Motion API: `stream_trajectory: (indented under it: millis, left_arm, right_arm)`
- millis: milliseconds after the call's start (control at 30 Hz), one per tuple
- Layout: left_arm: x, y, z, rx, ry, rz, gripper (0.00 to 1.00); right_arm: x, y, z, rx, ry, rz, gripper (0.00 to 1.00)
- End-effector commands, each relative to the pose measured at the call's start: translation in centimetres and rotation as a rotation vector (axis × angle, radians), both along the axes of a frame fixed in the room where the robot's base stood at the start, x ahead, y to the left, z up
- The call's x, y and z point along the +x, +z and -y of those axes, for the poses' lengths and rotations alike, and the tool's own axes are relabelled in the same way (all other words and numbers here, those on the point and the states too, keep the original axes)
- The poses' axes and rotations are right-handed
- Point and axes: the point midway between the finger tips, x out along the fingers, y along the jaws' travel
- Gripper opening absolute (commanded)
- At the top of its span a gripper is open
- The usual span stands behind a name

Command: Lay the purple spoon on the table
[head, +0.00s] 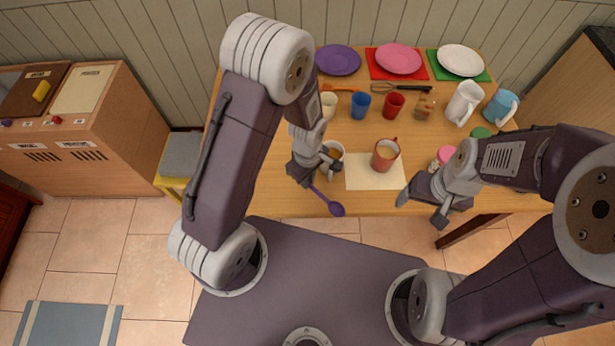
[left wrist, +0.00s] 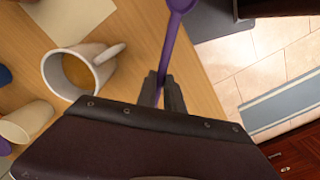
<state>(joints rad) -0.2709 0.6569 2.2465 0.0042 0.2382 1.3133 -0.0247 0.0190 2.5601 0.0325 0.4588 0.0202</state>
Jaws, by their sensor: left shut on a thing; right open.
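The purple spoon (head: 335,208) is in my left gripper (head: 308,183), its bowl pointing down and right near the table's front edge. In the left wrist view the spoon (left wrist: 170,40) passes between the two fingers (left wrist: 161,88), which are shut on its handle. It shows over the wooden table (head: 285,190); I cannot tell whether it touches the top. My right gripper (head: 422,205) is open and empty at the table's front edge, right of the cream mat.
A cream mat (head: 365,182) holds a red mug (head: 385,155). A white mug (left wrist: 78,70) stands close to my left gripper. Cups (head: 361,104), a white pitcher (head: 464,102) and plates (head: 398,59) stand further back. Table is bare left of my left gripper.

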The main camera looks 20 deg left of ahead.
Motion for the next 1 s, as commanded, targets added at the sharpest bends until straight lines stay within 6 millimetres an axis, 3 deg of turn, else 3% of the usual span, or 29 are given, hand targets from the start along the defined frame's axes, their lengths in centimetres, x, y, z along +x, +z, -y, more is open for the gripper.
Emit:
stream_trajectory:
  millis: [33,333,733,767,867,1000]
  left_arm:
    - [0.0,-1.2,0.0,0.001,0.0,-0.001,0.0]
    - [0.0,-4.7,0.0,0.001,0.0,-0.001,0.0]
    - [0.0,-5.4,0.0,-0.001,0.0,0.001,0.0]
    - [0.0,-5.4,0.0,-0.001,0.0,0.001,0.2]
    - [0.0,-5.4,0.0,-0.001,0.0,0.001,0.48]
    - [0.0,-5.4,0.0,0.0,0.0,0.0,0.48]
  right_arm:
    - [0.0,-1.0,0.0,0.0,0.0,0.0,0.78]
    - [0.0,-3.5,0.0,0.0,0.0,0.0,0.78]
    - [0.0,-3.9,0.0,0.0,0.0,0.0,0.78]
    - [0.0,-3.9,0.0,0.0,0.0,0.0,0.78]
    - [0.0,-3.9,0.0,0.0,0.0,0.0,0.78]
    - [0.0,-3.9,0.0,0.0,0.0,0.0,0.78]
